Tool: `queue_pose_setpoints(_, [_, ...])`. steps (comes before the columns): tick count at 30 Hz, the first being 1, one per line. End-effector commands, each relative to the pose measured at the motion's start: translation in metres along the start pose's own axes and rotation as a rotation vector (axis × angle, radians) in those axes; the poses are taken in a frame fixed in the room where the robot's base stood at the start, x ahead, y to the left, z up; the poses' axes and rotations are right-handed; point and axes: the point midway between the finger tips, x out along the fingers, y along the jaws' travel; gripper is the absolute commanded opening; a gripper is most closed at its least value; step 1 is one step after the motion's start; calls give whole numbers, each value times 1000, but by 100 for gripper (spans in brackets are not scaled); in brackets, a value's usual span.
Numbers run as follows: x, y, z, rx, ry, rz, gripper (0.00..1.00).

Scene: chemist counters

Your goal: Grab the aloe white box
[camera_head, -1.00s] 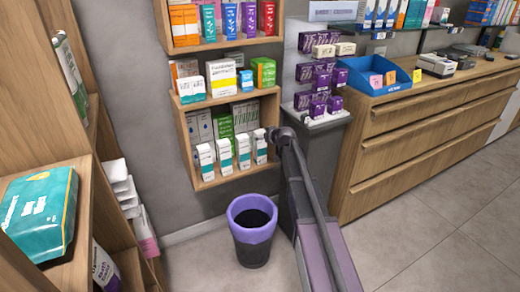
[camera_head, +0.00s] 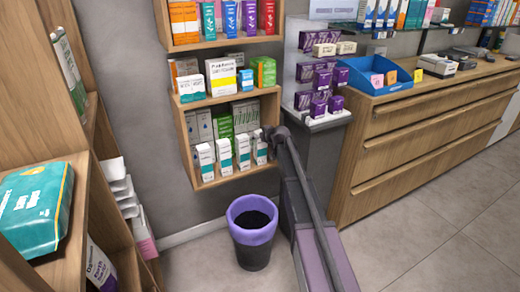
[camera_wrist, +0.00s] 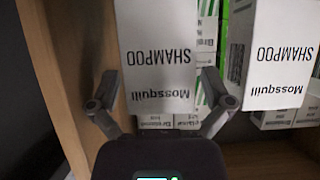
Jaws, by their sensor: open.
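Several white boxes stand in a row at the front of the lower wall shelf; no aloe lettering can be read. In the head view my gripper (camera_head: 268,133) is at the right end of this row, close to the rightmost white box (camera_head: 260,153). In the wrist view a white box lettered "Mossquill SHAMPOO" (camera_wrist: 157,45) appears upside down between the fingers of my open gripper (camera_wrist: 160,85). Gaps show between the box and both fingers. A matching white box (camera_wrist: 272,55) stands to its right. How deep the fingers reach around the box is unclear.
Green-and-white boxes (camera_wrist: 205,35) stand behind the row. The wooden shelf side panel (camera_wrist: 65,60) is close to the left finger in the wrist view. A purple-rimmed bin (camera_head: 252,235) stands below. A grey stand with purple boxes (camera_head: 318,108) is beside my arm.

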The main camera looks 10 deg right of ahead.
Motion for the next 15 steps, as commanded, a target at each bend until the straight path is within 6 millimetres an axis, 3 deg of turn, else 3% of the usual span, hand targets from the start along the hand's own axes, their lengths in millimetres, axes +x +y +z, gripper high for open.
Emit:
queue_pose_setpoints(1, [0,0,0,0,0,0,100])
queue_pose_setpoints(2, [0,0,0,0,0,0,91])
queue_pose_setpoints(10, [0,0,0,0,0,0,11])
queue_pose_setpoints(15, [0,0,0,0,0,0,9])
